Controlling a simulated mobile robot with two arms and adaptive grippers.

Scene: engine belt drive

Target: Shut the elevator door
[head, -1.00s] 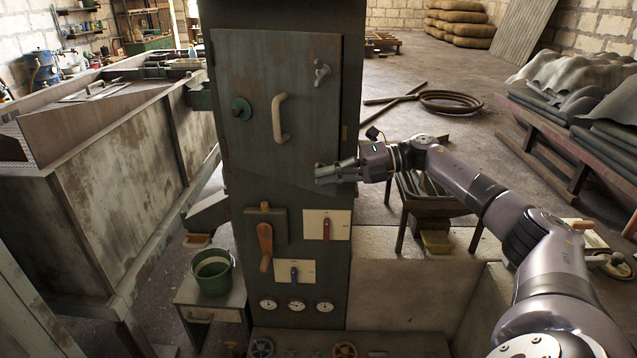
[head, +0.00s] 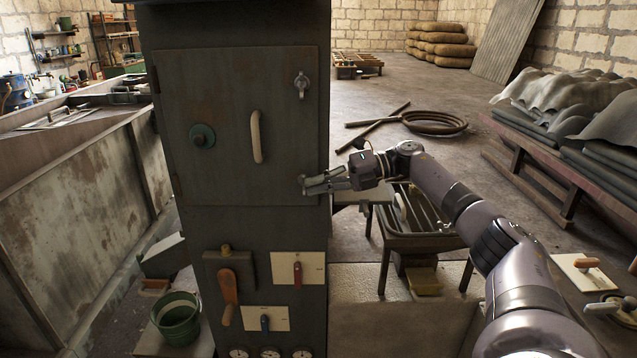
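The elevator door (head: 225,165) is a dark grey-green metal panel on the front of the tall cabinet. It looks flush with the cabinet front, though a small gap could not be made out. It has a pale curved handle (head: 257,137), a green round knob (head: 202,136) at its left and a metal latch (head: 301,84) at its upper right. My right gripper (head: 308,185) is at the door's lower right corner, in front of or touching a small fitting there, which it partly hides. Its fingers lie close together; their gap is unclear. My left gripper is out of view.
Below the door are an orange lever (head: 228,296), two switch plates and gauges. A green bucket (head: 177,320) stands at lower left, beside a large trough (head: 80,230). A low metal stand (head: 415,240) is under my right arm.

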